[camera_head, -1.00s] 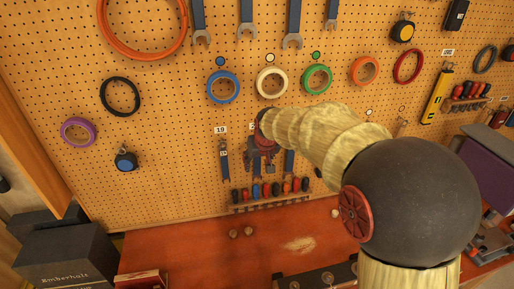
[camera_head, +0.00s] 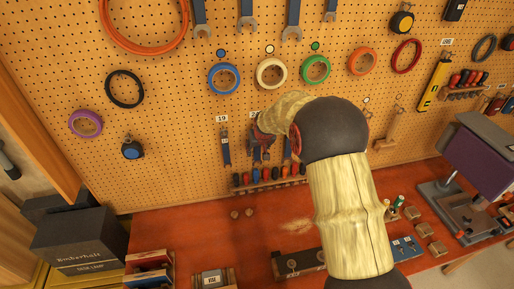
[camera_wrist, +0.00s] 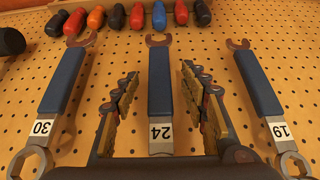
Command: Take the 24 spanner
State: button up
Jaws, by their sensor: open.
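The 24 spanner (camera_wrist: 160,85), with a blue handle and a white 24 label, hangs on the pegboard in the middle of the wrist view, where it appears upside down. My gripper (camera_wrist: 161,75) is open, one finger on each side of its blue handle, with visible gaps to both. The 30 spanner (camera_wrist: 66,82) is left of it and the 19 spanner (camera_wrist: 258,85) right, both outside the fingers. In the head view my gripper (camera_head: 262,143) is at the board just right of the 19 spanner (camera_head: 226,150) and largely hides the 24 spanner.
A rack of several screwdrivers (camera_head: 268,179) is fixed just below the spanners. The orange-red bench (camera_head: 200,235) lies under it, with a dark lamp box (camera_head: 80,245) at left. Coloured tape rings, such as a blue one (camera_head: 223,78), hang above.

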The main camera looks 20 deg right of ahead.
jog(key=shift+w+f, duration=0.15)
jog(key=shift+f, duration=0.15)
jog(key=shift+c, duration=0.8)
grip_shut()
